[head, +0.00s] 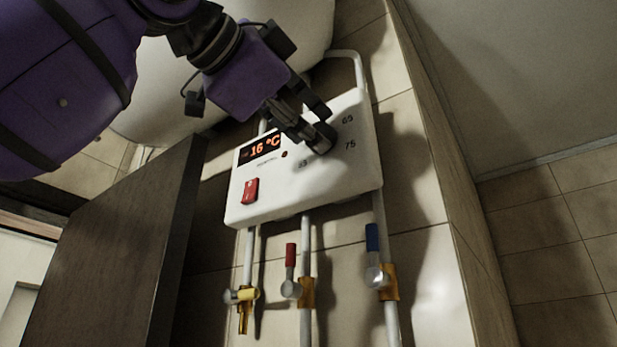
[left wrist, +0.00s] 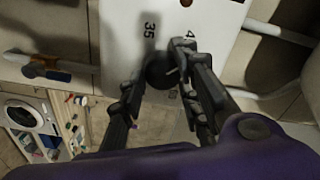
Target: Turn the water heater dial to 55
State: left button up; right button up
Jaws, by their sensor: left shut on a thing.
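The white water heater control box (head: 335,178) is on the tiled wall. Its red display (head: 260,149) reads 16 °C. The dial (head: 322,138) is a dark round knob at the right of the display, partly hidden by my left gripper. Numbers such as 75 show around it. My left gripper (head: 313,132) is at the dial, with its fingers around it and shut on it. In the left wrist view the dark dial (left wrist: 161,72) sits between the fingers, near the printed 35. My right gripper is not in view.
A red switch (head: 250,190) is on the box's lower left. A dark wooden panel (head: 118,245) stands at the left.

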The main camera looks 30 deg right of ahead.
pick_arm(q)
jog(key=shift+w+d+f+m, duration=0.1)
jog(key=shift+f+m, duration=0.05)
jog(key=shift+m, duration=1.15)
jog(key=shift+w+f+m, duration=0.1)
jog(key=shift+f+m, duration=0.05)
jog(key=shift+m, duration=1.15)
jog(key=shift+w+d+f+m, duration=0.1)
jog(key=shift+f+m, duration=0.05)
jog(key=shift+m, duration=1.15)
jog(key=o, duration=0.8)
jog(key=shift+o, duration=1.3)
jog(key=shift+a, duration=0.2)
jog(key=shift+s+r, duration=0.1)
jog(key=shift+r, duration=0.05)
